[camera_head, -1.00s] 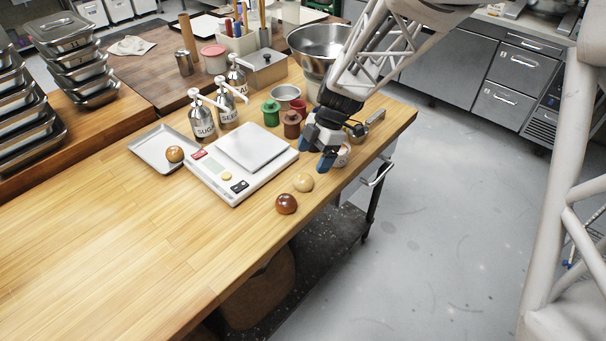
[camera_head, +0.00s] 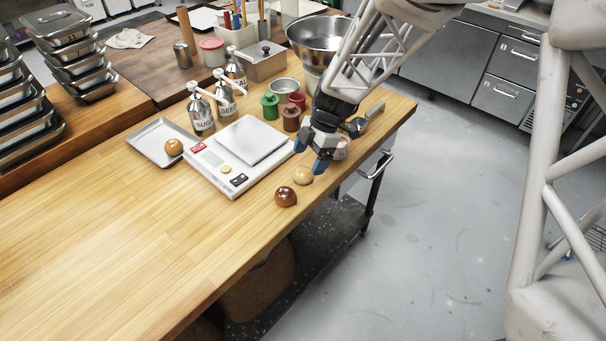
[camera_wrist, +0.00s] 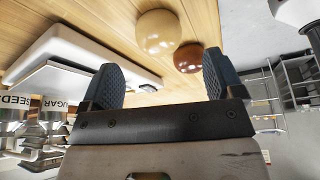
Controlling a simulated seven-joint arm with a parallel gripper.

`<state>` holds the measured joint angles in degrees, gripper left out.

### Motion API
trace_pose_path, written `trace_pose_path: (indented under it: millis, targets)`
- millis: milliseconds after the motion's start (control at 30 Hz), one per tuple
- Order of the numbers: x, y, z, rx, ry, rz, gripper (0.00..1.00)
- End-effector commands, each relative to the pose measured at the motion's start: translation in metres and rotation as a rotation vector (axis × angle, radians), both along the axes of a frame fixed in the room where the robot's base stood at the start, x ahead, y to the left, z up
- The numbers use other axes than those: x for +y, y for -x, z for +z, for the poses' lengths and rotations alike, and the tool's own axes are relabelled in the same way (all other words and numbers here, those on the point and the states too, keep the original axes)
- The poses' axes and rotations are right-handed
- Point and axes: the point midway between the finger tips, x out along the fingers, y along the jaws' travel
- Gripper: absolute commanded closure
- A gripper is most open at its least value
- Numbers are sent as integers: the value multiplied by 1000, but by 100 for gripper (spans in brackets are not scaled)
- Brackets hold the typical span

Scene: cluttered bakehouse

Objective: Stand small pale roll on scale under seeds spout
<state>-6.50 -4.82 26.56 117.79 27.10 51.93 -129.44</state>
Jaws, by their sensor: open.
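The small pale roll (camera_head: 302,176) lies on the wooden table, just off the front right corner of the scale (camera_head: 237,186). It also shows in the wrist view (camera_wrist: 158,33), beyond and between my fingers. My gripper (camera_head: 311,155) is open and empty, close behind the pale roll; its two blue fingers show in the wrist view (camera_wrist: 162,70). The scale's plate (camera_head: 252,140) is bare.
A dark brown roll (camera_head: 286,196) lies close to the pale roll; it is also in the wrist view (camera_wrist: 188,57). Another brown roll (camera_head: 174,147) is on a metal tray (camera_head: 149,140). Green (camera_head: 270,106) and brown (camera_head: 290,119) pots stand behind my gripper. The left tabletop is clear.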

Motion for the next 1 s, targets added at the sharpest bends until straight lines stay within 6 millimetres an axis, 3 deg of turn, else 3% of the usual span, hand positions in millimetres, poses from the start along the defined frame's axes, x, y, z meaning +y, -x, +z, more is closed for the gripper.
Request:
trace_pose_path:
  millis: [500, 1000]
  targets:
    - [14, 7, -45, 2, 0, 1, 13]
    - [15, 7, -47, 0, 0, 0, 13]
